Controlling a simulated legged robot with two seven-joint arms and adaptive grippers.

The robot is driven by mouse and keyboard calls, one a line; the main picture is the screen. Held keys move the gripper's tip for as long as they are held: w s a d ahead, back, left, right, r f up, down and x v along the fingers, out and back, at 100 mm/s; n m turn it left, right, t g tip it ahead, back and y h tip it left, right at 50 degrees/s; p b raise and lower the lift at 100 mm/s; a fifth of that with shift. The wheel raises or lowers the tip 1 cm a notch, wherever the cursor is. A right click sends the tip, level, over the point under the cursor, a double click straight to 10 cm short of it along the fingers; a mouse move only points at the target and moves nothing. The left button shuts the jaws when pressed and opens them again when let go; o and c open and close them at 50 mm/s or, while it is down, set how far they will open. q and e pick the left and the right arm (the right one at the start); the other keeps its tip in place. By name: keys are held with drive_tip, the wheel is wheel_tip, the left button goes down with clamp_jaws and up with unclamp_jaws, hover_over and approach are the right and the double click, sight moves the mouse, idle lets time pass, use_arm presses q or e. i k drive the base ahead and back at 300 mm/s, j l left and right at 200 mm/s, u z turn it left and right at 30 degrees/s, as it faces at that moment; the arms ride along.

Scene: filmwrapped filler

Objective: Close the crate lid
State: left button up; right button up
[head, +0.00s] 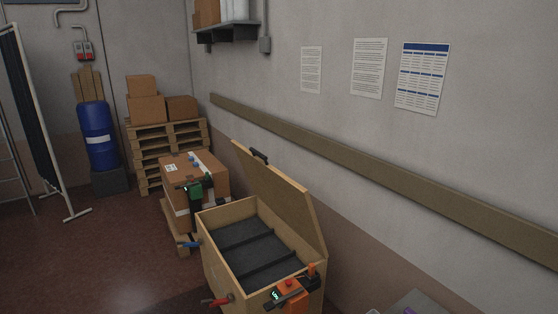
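The wooden crate (211,262) stands at the lower middle of the head view, with its top open. Its lid (282,194) is raised and leans back along the right side, towards the wall. A dark handle (259,156) sits at the lid's far upper edge. Inside the crate is a dark grey lining (246,245) with raised dividers. A blue-handled fitting (188,243) and a red-handled fitting (219,300) show at the crate's left side.
A green and black device (197,188) is by a cardboard box (212,170) behind the crate. Stacked pallets (160,148) and a blue drum (97,134) stand farther back.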

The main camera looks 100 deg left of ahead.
sight(291, 201)
drive_tip(key=u, duration=3.6)
drive_tip(key=z, duration=0.7)
drive_tip(key=i+j+z, duration=0.15)
drive_tip(key=j+z, duration=0.15)
drive_tip(key=i+j+z, duration=0.25)
drive_tip(key=j, duration=0.25)
drive_tip(key=j+z, duration=0.55)
drive_tip(key=j, duration=0.3)
